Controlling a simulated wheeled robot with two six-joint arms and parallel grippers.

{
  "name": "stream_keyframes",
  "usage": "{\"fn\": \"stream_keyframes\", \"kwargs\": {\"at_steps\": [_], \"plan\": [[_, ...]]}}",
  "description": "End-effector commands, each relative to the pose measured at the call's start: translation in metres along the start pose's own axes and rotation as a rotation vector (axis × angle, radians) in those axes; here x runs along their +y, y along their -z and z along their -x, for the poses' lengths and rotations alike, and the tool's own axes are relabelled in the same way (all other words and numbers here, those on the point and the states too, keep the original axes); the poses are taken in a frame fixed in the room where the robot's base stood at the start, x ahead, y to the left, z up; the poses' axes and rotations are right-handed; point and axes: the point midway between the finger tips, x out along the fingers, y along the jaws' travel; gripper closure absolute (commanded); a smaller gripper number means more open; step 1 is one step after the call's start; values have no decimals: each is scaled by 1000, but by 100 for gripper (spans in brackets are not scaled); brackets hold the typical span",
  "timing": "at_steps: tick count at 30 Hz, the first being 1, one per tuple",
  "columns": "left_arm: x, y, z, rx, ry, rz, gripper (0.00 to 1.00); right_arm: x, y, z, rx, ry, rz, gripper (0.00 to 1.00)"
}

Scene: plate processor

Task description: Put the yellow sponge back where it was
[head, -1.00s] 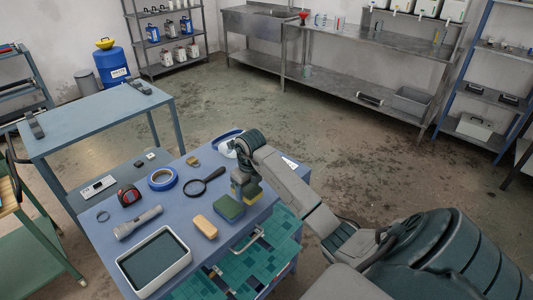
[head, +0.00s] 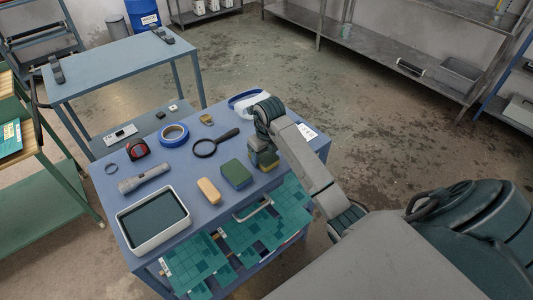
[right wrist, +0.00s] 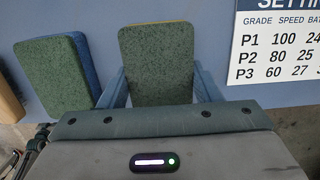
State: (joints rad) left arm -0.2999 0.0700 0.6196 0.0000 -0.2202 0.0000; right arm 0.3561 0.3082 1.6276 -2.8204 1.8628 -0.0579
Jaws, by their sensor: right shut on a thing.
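The yellow sponge, with a green pad on top, is held in my right gripper (head: 264,160). The gripper is at the right part of the blue worktop (head: 180,212). I cannot tell whether the sponge touches the worktop. A second green-topped sponge (head: 236,173) with blue sides lies just left of it; it also shows in the wrist view (right wrist: 50,75). My left gripper is not in view.
A tan block (head: 208,190), magnifying glass (head: 206,148), blue tape roll (head: 174,134), flashlight (head: 144,178) and white-rimmed tray (head: 153,220) lie to the left. A white-and-blue item (head: 246,103) lies behind the gripper.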

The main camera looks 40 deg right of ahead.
Motion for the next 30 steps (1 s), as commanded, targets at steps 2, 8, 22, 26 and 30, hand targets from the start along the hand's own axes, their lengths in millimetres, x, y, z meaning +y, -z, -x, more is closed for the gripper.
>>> {"fn": "stream_keyframes", "kwargs": {"at_steps": [2, 8, 22, 26, 30], "plan": [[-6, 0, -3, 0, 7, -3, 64, 0, 0, -3, 0, 0, 0, 60], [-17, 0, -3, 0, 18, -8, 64, 0, 0, -4, -1, 0, 0, 20], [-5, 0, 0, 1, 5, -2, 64, 0, -1, 4, -2, 0, 0, 20], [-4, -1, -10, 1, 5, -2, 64, -1, -1, 22, -6, 2, 2, 20], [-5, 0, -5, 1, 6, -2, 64, -1, -1, 60, -3, 1, 1, 20]]}}
